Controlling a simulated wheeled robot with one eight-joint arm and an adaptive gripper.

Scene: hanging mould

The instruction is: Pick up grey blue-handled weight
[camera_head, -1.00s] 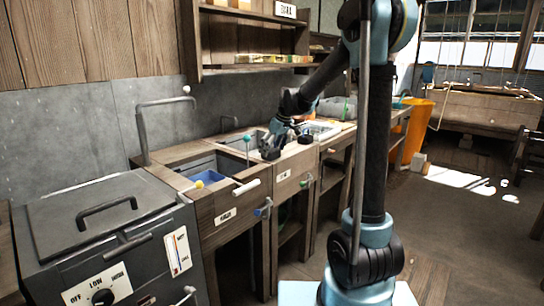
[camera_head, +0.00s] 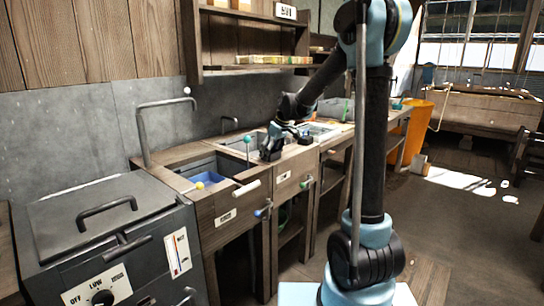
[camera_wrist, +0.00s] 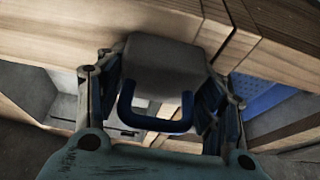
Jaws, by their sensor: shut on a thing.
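The grey weight (camera_wrist: 165,65) with its blue handle (camera_wrist: 155,123) is in the middle of the wrist view, its handle towards the camera. My gripper (camera_wrist: 166,75) has its fingers on both sides of the weight and is shut on it. In the head view my gripper (camera_head: 272,148) is low at the wooden counter, by the edge of the sink opening. The weight cannot be made out there. In the wrist view the weight is close over a wooden edge; whether it touches the wood cannot be told.
A sink with a blue basin (camera_head: 203,175) is left of my gripper, with a bent tap pipe (camera_head: 143,125) behind it. A green-knobbed lever (camera_head: 248,142) stands close by. A dark lidded heater (camera_head: 95,215) is at the front left. Shelves (camera_head: 255,65) hang above the counter.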

